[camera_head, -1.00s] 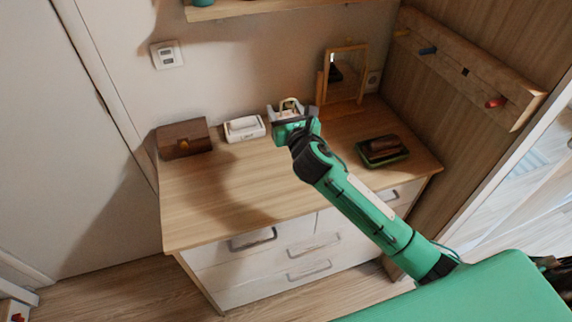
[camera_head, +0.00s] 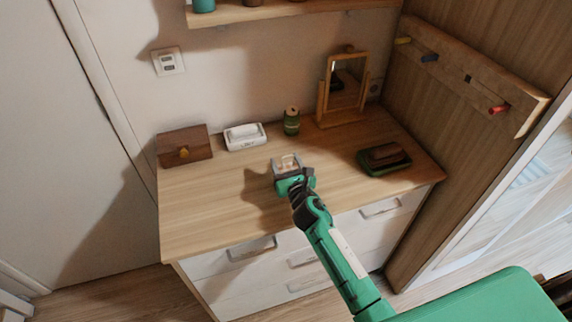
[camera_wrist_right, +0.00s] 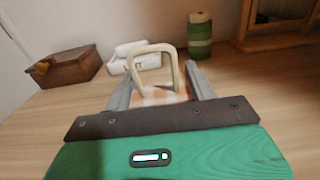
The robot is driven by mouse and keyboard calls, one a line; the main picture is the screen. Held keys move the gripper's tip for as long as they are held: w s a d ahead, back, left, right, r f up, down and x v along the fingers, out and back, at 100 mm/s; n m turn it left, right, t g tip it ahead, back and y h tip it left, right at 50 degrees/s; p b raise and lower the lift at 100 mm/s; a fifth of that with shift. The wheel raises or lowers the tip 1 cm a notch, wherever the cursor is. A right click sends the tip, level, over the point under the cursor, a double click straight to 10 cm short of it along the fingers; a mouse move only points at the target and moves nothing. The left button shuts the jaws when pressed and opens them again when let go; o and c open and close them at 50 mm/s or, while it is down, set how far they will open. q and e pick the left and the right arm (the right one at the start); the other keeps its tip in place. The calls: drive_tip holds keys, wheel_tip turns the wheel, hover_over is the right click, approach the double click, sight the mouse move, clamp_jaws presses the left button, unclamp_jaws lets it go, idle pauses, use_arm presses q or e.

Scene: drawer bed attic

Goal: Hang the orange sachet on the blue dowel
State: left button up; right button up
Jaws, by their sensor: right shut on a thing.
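The orange sachet, pale orange in the right wrist view (camera_wrist_right: 162,97), has a cream loop (camera_wrist_right: 153,52) standing up above it. My right gripper (camera_head: 288,166) is shut on it, and the fingers flank it in the wrist view. In the head view the gripper is over the middle of the dresser top, and the sachet is mostly hidden by it. The blue dowel (camera_head: 429,58) sticks out from the wooden rail on the right wall, far to the right of and behind the gripper. It looks bare. My left gripper is not in view.
The wooden rail (camera_head: 450,65) also bears a yellow dowel (camera_head: 403,41) and a red dowel (camera_head: 499,109). On the dresser top (camera_head: 215,205) stand a wooden box (camera_head: 185,146), white dish (camera_head: 245,136), green jar (camera_head: 292,121), mirror (camera_head: 342,88) and dark green tray (camera_head: 370,168). A shelf (camera_head: 280,11) hangs above.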

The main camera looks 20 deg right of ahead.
drive_tip(key=shift+f, duration=0.2)
drive_tip(key=shift+f, duration=0.15)
drive_tip(key=o, duration=1)
drive_tip(key=s+b, duration=0.3)
drive_tip(key=s, duration=1)
drive_tip(key=shift+d+f, duration=0.1)
drive_tip(key=shift+f, duration=0.05)
drive_tip(key=shift+s, duration=0.45)
